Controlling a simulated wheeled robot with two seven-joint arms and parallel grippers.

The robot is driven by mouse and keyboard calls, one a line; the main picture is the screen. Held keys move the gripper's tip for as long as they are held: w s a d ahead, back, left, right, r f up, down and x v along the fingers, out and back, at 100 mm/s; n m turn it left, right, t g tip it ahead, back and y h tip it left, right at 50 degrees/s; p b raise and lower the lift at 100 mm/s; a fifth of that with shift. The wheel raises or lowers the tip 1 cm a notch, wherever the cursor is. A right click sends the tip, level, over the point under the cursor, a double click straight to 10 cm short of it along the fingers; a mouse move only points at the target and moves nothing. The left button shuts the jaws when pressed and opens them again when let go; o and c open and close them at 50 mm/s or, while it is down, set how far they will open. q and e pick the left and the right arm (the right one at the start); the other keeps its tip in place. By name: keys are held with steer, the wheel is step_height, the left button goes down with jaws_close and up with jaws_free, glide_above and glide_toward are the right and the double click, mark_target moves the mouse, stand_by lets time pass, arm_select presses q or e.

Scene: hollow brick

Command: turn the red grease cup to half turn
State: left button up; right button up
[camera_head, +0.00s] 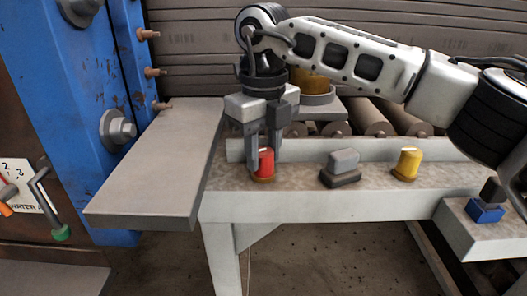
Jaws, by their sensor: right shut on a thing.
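The red grease cup (265,163) stands upright on the pale ledge, left of the grey and yellow ones. A short white mark shows on its top. My right gripper (263,160) points straight down over it, with its fingers around the cup. It is shut on the red cup, and the fingers hide part of the cup's sides. My left gripper is not in view.
A grey knob (343,165) and a yellow cup (407,162) stand to the right on the ledge (310,206). A flat grey plate (160,165) lies left, beside a blue frame (75,100). A blue-based knob (487,212) sits far right. Rollers lie behind.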

mark_target(264, 150)
steer(key=m, duration=0.2)
steer(key=shift+m, duration=0.3)
arm_select(q)
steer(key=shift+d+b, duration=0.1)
steer(key=shift+b, duration=0.35)
arm_select(e)
steer(key=shift+r+m, duration=0.1)
steer(key=shift+m, duration=1.5)
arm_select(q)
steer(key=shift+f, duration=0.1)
arm_select(e)
steer(key=o, duration=1)
arm_select(q)
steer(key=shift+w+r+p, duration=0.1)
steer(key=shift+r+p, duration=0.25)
steer(key=shift+p, duration=0.7)
arm_select(e)
step_height(264, 150, up, 16)
steer(key=shift+f, duration=0.1)
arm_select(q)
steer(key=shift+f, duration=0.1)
